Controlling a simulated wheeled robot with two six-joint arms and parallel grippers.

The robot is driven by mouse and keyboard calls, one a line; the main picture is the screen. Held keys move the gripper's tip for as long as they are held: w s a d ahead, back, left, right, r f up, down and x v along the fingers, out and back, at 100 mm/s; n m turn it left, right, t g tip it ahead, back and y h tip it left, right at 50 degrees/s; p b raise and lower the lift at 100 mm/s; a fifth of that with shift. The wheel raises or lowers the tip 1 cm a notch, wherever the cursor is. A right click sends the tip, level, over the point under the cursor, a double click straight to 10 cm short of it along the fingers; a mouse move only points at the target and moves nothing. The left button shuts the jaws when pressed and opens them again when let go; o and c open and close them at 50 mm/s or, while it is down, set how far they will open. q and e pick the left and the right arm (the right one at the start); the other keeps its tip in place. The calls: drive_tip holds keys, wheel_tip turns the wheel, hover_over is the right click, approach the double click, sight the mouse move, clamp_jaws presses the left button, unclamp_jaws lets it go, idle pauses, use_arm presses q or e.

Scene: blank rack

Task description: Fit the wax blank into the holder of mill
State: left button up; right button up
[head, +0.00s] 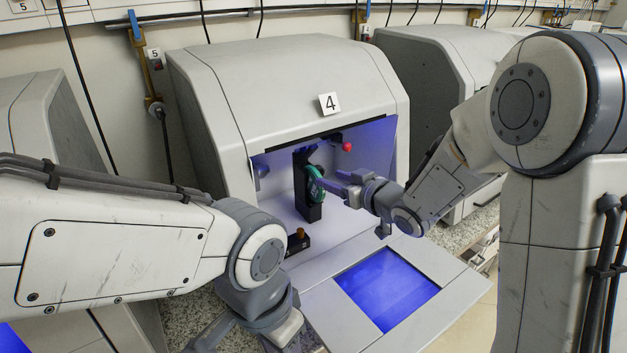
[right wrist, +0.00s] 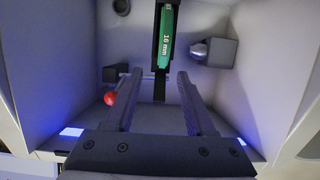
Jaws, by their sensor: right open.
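The wax blank (head: 315,184) is a green disc inside mill 4 (head: 285,85). It stands on edge in the black holder (head: 303,175); whether it is fully seated I cannot tell. In the right wrist view the blank (right wrist: 167,40) shows edge-on, marked "16 mm", within the black holder (right wrist: 157,85). My right gripper (head: 330,187) reaches into the mill beside the blank. In the right wrist view the right gripper (right wrist: 160,77) is open, its fingers apart with the blank beyond and between their tips. My left gripper (head: 245,335) is low in front of the mill, partly cut off.
The mill's front door (head: 455,292) is folded down, with a blue window. A red knob (head: 347,146) is inside at the upper right. A small black block with an orange-brown knob (head: 299,235) sits at the lower left. Other mills stand on both sides.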

sight(318, 173)
drive_tip(key=p+x, duration=0.2)
drive_tip(key=x, duration=0.3)
drive_tip(key=shift+w+a, duration=0.2)
drive_tip(key=shift+a, duration=0.2)
drive_tip(key=shift+w+a+f, duration=0.1)
drive_tip(key=shift+w+a, duration=0.05)
drive_tip(key=shift+w, duration=0.05)
clamp_jaws()
